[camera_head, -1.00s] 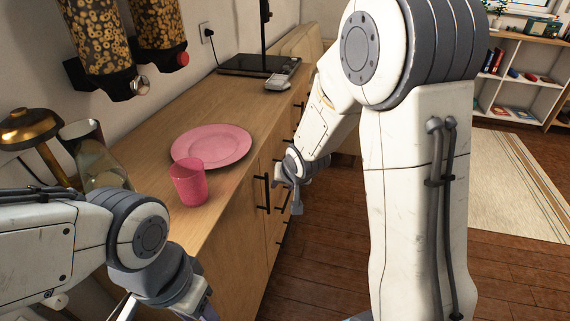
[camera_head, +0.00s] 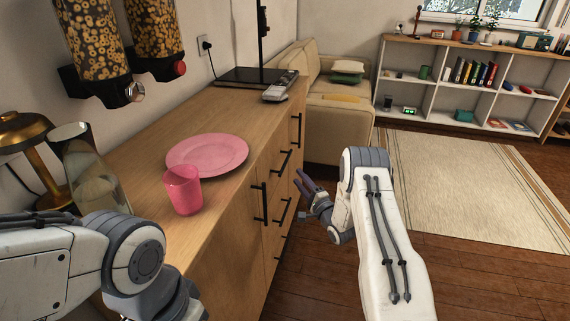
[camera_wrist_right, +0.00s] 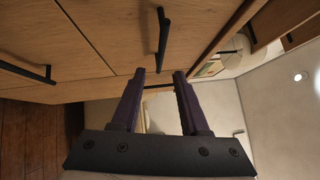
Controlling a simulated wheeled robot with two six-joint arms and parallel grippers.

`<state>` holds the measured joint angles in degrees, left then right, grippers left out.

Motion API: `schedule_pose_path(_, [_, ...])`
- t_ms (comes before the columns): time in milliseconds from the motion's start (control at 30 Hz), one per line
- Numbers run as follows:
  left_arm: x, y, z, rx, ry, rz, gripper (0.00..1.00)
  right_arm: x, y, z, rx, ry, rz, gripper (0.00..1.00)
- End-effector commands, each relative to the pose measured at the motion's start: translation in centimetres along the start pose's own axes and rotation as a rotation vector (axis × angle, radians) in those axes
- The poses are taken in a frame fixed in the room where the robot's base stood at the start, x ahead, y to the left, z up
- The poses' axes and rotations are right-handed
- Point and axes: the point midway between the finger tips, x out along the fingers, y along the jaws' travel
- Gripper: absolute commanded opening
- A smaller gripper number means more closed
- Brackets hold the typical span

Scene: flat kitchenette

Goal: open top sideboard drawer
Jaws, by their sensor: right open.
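The wooden sideboard (camera_head: 132,172) runs along the left wall in the head view. Its top drawer has a slanted black bar handle (camera_head: 284,163); the drawer looks shut. My right gripper (camera_head: 302,182) is open and empty, just off the front beside and slightly below that handle. In the right wrist view my open right gripper (camera_wrist_right: 158,78) has a black bar handle (camera_wrist_right: 162,40) ahead, lined up with the gap between the fingers and apart from them. Which drawer that handle belongs to is not certain there. My left arm is at lower left, its fingers out of frame.
A pink plate (camera_head: 207,153) and pink cup (camera_head: 183,190) stand on the sideboard top. Another black handle (camera_wrist_right: 25,72) shows at left in the right wrist view. A door handle (camera_head: 260,203) is nearer me. Open wooden floor (camera_head: 312,285) lies right of the sideboard.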

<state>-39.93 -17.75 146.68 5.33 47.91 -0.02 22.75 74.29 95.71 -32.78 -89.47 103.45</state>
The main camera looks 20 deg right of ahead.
Motion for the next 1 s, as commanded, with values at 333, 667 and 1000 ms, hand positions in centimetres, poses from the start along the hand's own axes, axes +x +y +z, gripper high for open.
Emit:
schedule_pose_path(333, [0.9, -0.1, 0.1, 0.0, 0.0, 0.0, 0.5, 5.7, 0.0, 0.1, 0.0, -0.004, -0.007, 0.45])
schedule_pose_path(667, [1.5, -0.1, 0.1, 0.0, 0.0, 0.0, 0.5, 9.8, 0.0, 0.1, 0.001, -0.001, -0.003, 0.45])
schedule_pose_path(1000, [1.5, -0.1, 0.1, 0.0, 0.0, 0.0, 0.5, 10.2, -0.1, 0.1, 0.001, 0.0, -0.002, 0.45])
